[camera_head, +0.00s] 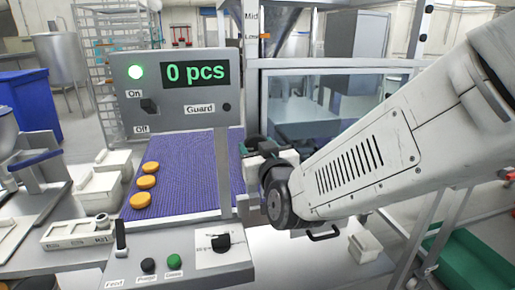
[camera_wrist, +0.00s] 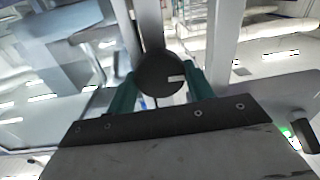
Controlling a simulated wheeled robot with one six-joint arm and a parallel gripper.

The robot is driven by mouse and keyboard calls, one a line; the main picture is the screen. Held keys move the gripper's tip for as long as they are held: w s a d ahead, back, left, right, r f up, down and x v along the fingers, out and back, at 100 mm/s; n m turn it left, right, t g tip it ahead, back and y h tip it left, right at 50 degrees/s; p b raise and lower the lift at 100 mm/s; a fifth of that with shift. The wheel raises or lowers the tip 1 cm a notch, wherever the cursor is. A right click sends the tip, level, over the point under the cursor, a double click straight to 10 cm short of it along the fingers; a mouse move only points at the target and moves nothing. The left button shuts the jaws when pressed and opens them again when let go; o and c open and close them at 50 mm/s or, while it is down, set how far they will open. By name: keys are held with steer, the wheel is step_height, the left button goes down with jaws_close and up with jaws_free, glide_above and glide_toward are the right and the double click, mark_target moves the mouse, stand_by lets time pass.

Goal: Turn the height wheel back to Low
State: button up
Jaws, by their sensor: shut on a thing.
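The height wheel (camera_wrist: 158,72) is a dark round knob with a short white mark on its right side in the wrist view. My gripper (camera_wrist: 160,86) has its green fingers on either side of the wheel and is shut on it. In the head view my gripper (camera_head: 250,147) is at the post beside the purple belt, and I cannot make out the wheel there. The top of the scale is cut off, and I cannot tell the setting.
A grey panel (camera_head: 160,115) reads 0 pcs, with a lit green lamp. Several orange rounds (camera_head: 146,182) lie on the purple belt (camera_head: 190,165). A control box (camera_head: 180,262) with buttons and a knob stands in front. A clear guard (camera_head: 320,105) is behind my gripper.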

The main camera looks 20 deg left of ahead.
steer(key=shift+a+n, duration=0.1)
steer(key=shift+n, duration=0.5)
steer(key=o, duration=1)
steer(key=shift+c, duration=0.2)
steer(key=v, duration=0.8)
steer(key=shift+r, duration=0.1)
